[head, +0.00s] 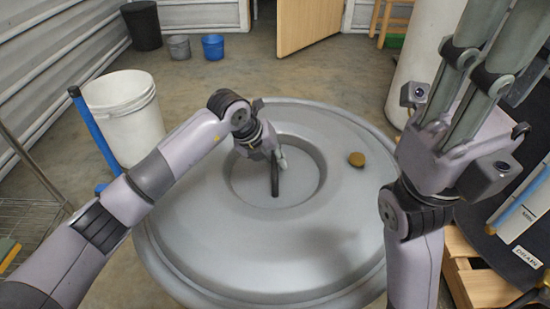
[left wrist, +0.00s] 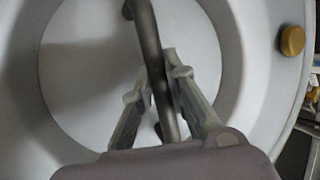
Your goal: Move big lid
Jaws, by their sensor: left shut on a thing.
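The big lid (head: 330,240) is a wide, round grey disc with a recessed centre, and it fills the middle of the head view. A dark bar handle (head: 275,181) stands in the recess. My left gripper (head: 279,164) is over the recess and shut on the handle. In the left wrist view the fingers (left wrist: 165,95) lie on both sides of the dark handle (left wrist: 148,35), with the pale lid (left wrist: 85,65) behind. My right gripper (head: 480,75) is raised at the right, away from the lid, its fingers pointing up. Its fingertips are cut off by the frame.
A brown knob (head: 356,159) sits on the lid right of the recess. A white bucket (head: 125,115) and a blue pole (head: 95,132) stand at the left. A wooden pallet (head: 480,283) is at the lower right. Open floor lies behind the lid, with small buckets (head: 213,47) further back.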

